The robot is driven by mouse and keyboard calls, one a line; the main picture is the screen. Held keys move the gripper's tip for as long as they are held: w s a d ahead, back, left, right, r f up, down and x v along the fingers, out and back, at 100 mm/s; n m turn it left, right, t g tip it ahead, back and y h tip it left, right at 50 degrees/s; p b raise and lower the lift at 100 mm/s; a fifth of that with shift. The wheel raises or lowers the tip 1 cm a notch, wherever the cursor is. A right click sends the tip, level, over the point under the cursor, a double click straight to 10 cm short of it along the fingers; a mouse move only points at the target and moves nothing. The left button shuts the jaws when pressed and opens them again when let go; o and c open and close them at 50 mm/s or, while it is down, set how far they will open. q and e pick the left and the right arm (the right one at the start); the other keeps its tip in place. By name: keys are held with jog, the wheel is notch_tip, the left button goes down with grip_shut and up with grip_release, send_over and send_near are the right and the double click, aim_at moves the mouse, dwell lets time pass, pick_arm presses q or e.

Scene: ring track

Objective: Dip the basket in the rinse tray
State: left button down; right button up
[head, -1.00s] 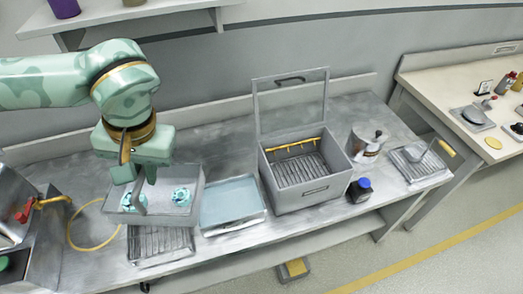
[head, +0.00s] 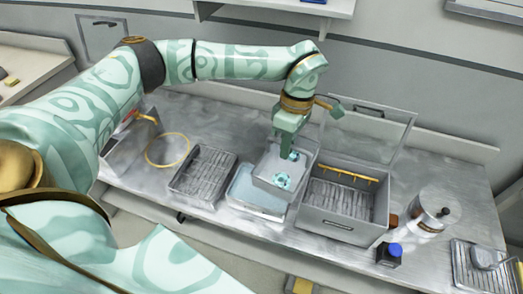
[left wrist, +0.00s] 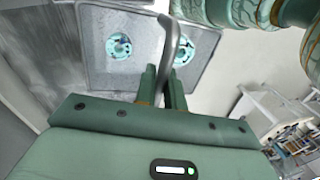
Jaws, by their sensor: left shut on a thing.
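My left gripper (head: 288,150) is shut on the upright handle of a grey basket (head: 267,165). The basket holds two teal parts with round centres. It hangs over the right side of the rinse tray (head: 240,193), a shallow tray of pale blue liquid, and hides part of it. Its right side is close to the open box; I cannot tell whether they touch. In the left wrist view the fingers (left wrist: 164,90) grip the handle, with the basket (left wrist: 148,55) and both parts beyond. My right gripper is not in view.
A grey box (head: 345,215) with a raised clear lid and yellow bar stands right of the tray. A ribbed rack (head: 204,172) lies left. A metal canister (head: 434,208) and a blue-capped bottle (head: 389,254) stand further right. A yellow hose loop (head: 167,150) lies left.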

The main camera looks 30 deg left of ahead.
aim_at(281, 161)
pick_arm(q)
jog(key=a+f+n, duration=0.1)
jog(key=n, duration=0.2)
jog(key=w+a+f+n+h+p, duration=0.1)
jog(key=f+n, duration=0.1)
jog(key=n, duration=0.1)
jog(key=w+a+f+n, duration=0.1)
jog(key=n, duration=0.2)
jog(key=shift+w+f+t+h, duration=0.2)
jog(key=shift+f+t+h, duration=0.05)
jog(key=shift+t+h, duration=0.05)
jog(key=a+f+n+b, duration=0.2)
jog(key=f+n, duration=0.1)
jog(key=f, duration=0.3)
jog(key=a+f+n+t+b, duration=0.1)
jog(key=f+n+b, duration=0.2)
jog(key=f, duration=0.4)
jog(key=a+f+n+t+b, duration=0.1)
jog(key=a+f+n+b, duration=0.1)
jog(key=f+n, duration=0.2)
jog(key=shift+a+f+n+h, duration=0.3)
jog(key=shift+f+n, duration=0.1)
jog(key=shift+f, duration=1.15)
jog(key=shift+r, duration=0.15)
jog(key=d+p+v, duration=0.1)
jog(key=p+v, duration=0.6)
jog(key=v, duration=0.1)
jog(key=shift+d+r, duration=0.35)
jog(key=shift+r, duration=0.1)
